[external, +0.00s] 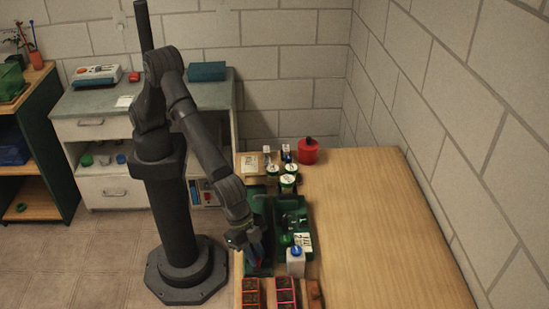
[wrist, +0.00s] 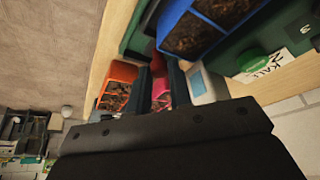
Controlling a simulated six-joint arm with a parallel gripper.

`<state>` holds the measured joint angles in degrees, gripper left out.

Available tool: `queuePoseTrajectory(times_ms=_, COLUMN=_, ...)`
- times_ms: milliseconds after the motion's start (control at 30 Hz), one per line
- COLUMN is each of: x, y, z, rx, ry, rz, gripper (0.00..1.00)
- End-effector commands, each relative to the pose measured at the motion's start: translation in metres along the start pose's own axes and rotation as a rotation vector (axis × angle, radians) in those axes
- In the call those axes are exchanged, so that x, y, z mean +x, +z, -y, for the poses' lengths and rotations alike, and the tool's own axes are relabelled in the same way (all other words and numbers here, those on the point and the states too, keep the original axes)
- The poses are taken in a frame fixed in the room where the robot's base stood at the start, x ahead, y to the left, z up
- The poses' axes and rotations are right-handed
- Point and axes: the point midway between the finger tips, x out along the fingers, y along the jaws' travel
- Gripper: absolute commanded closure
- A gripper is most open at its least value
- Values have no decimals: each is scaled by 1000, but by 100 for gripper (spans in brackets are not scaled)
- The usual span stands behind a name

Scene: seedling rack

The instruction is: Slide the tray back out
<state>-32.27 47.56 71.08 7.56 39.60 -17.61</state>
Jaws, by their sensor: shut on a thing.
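My gripper (external: 255,257) reaches down at the front of the dark green tray (external: 258,222) on the left of the table. A blue-walled planter with dark soil (wrist: 193,40) lies just beyond the fingers, inside the dark green edges. A small patch of blue and red shows beside my gripper in the external view, too small to make out.
Orange pots (external: 250,292) and pink pots (external: 285,291) stand at the front edge. The table's right side (external: 380,230) is clear.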

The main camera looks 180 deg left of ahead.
Motion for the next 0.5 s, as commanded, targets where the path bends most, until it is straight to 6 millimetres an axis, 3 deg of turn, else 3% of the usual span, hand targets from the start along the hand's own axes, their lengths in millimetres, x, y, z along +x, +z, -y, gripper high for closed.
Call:
queuePoseTrajectory(times_ms=367, x=1, y=-5, z=-5, rx=0, ry=2, rz=-6, gripper=100)
queuePoseTrajectory(times_ms=400, x=1, y=-5, z=-5, rx=0, ry=3, rz=-7, gripper=75)
queuePoseTrajectory(times_ms=500, x=1, y=-5, z=-5, rx=0, ry=2, rz=-5, gripper=72)
